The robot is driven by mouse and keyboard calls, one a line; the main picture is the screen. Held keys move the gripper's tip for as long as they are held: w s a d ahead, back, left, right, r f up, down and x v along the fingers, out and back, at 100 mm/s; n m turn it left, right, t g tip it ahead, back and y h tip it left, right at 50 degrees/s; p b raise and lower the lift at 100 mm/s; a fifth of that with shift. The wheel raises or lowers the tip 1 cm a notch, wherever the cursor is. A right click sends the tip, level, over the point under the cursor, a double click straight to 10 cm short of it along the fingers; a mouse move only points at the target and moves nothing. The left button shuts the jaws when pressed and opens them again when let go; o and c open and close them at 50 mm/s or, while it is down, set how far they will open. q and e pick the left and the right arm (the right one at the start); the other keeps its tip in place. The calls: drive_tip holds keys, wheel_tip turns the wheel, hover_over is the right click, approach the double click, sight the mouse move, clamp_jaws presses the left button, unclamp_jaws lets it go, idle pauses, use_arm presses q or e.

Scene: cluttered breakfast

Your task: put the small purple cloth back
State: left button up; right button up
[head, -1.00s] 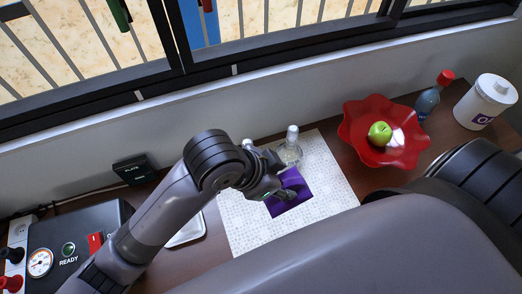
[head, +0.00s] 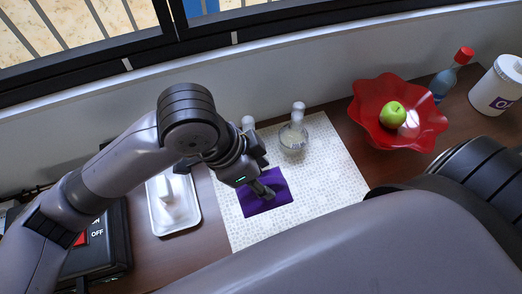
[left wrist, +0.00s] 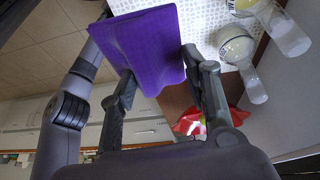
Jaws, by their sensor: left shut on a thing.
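The small purple cloth (head: 281,184) is over the left part of the pale patterned mat (head: 335,185) in the head view. My left gripper (head: 264,190) is shut on the cloth, reaching it from the upper left. In the left wrist view the cloth (left wrist: 145,40) spreads flat and stiff ahead of the fingers (left wrist: 165,85), with the mat beyond it. I cannot tell how high the cloth is above the mat. The fingers hide a small part of the cloth in the head view. My right gripper is not in view.
A glass jar (head: 293,140) and white-topped shakers (head: 298,113) stand at the mat's back edge. A white tray (head: 190,222) lies left of the mat.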

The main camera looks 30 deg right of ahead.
sight(238, 195)
use_arm(q)
wheel_tip(238, 195, down, 18)
drive_tip(key=shift+f, duration=0.15)
idle(0.4)
drive_tip(key=o, duration=1.4)
drive_tip(key=shift+f, duration=0.1)
drive_tip(key=v, duration=1.2)
drive_tip(key=shift+w+a, duration=0.1)
drive_tip(key=shift+a, duration=0.05)
